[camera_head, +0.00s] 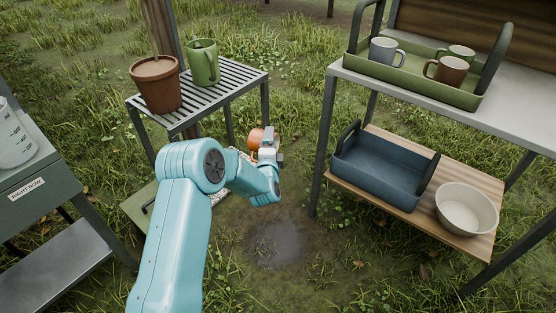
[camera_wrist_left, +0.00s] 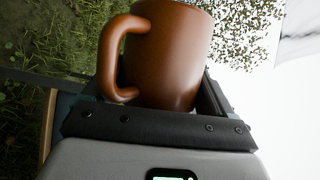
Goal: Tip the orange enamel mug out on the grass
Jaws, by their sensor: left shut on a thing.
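The orange enamel mug (camera_head: 256,137) is in my left gripper (camera_head: 268,146), in the air between the slatted stand and the shelf rack. In the left wrist view the mug (camera_wrist_left: 175,55) fills the upper middle, with its handle on the left. The jaws (camera_wrist_left: 155,125) are shut on it. The grass is on the left of that view and the bright sky on the right, so the mug appears tipped on its side. Its mouth is cut off there, and its inside is hidden. A dark wet-looking patch (camera_head: 278,243) lies on the ground. My right gripper is not in view.
A slatted stand (camera_head: 232,87) holds a terracotta pot (camera_head: 156,88) and a green mug (camera_head: 204,63). At right, a rack holds a green tray (camera_head: 412,84) with several mugs, a blue tray (camera_head: 376,174) and a white bowl (camera_head: 466,211). A grey cart (camera_head: 35,170) stands left. Open grass lies between.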

